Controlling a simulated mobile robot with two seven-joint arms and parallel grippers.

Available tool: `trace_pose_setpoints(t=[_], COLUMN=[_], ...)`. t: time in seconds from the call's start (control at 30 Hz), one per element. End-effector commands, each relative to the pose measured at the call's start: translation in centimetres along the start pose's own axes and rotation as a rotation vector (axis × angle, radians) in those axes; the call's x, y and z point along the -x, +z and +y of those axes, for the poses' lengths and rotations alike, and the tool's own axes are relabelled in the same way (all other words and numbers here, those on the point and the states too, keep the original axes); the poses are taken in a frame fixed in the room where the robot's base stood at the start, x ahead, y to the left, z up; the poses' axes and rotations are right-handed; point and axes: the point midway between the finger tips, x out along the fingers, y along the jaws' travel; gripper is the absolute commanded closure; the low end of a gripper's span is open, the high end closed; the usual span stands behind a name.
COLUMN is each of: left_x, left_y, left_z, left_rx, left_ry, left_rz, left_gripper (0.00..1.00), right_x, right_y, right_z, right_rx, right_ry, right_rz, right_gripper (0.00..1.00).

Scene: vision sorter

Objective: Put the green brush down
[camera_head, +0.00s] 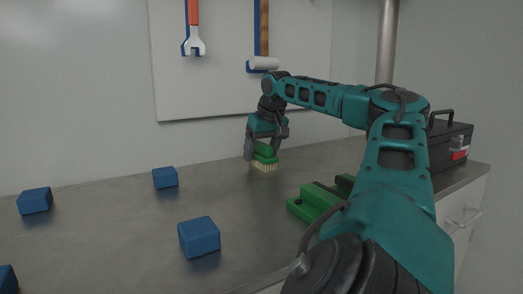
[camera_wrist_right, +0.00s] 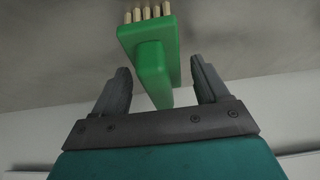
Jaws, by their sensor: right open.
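The green brush (camera_head: 265,158) with pale bristles is at the back of the grey worktop, bristles down. My right gripper (camera_head: 264,153) is right at it, reaching down from above. In the right wrist view the brush (camera_wrist_right: 150,42) shows its green back, its raised grip and a row of pale bristles. The open fingers of my right gripper (camera_wrist_right: 161,85) stand on either side of the brush's grip, with a gap on both sides. Whether the bristles rest fully on the worktop is hard to tell. My left gripper is not in view.
Several blue blocks (camera_head: 199,237) lie on the worktop (camera_head: 110,235) at the left and front. A green object (camera_head: 313,204) sits right of centre, partly behind my right arm. A black toolbox (camera_head: 449,146) stands at the right. Tools hang on the back board (camera_head: 225,85).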

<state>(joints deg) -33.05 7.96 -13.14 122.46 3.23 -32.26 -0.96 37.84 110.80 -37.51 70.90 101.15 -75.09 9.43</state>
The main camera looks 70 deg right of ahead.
Motion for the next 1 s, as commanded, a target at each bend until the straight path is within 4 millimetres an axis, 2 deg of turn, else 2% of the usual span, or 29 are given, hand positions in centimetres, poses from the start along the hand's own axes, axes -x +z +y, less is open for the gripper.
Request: trace_pose_setpoints(t=[0.13, 0.23, 0.6, 0.7, 0.83, 1.0], left_x=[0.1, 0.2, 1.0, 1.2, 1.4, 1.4], left_y=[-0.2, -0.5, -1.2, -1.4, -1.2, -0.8], left_z=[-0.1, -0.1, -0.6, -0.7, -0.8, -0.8], left_rx=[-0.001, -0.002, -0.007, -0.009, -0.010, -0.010], left_ry=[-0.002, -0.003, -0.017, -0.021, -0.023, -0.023], left_rz=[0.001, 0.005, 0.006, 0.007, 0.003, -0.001], left_gripper=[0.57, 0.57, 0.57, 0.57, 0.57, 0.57], right_x=[0.3, 1.3, 9.0, 10.6, 11.9, 12.4], right_y=[-0.1, -0.2, -0.3, -0.2, -0.2, -0.1], right_z=[0.0, 0.0, 0.0, 0.0, 0.0, 0.0], right_rx=[0.000, 0.000, 0.000, 0.000, 0.001, 0.000], right_ry=[0.001, 0.000, 0.000, 0.000, 0.001, 0.001], right_rz=[0.000, 0.001, 0.003, 0.001, 0.001, 0.000], right_gripper=[0.26, 0.26, 0.26, 0.26, 0.26, 0.26])
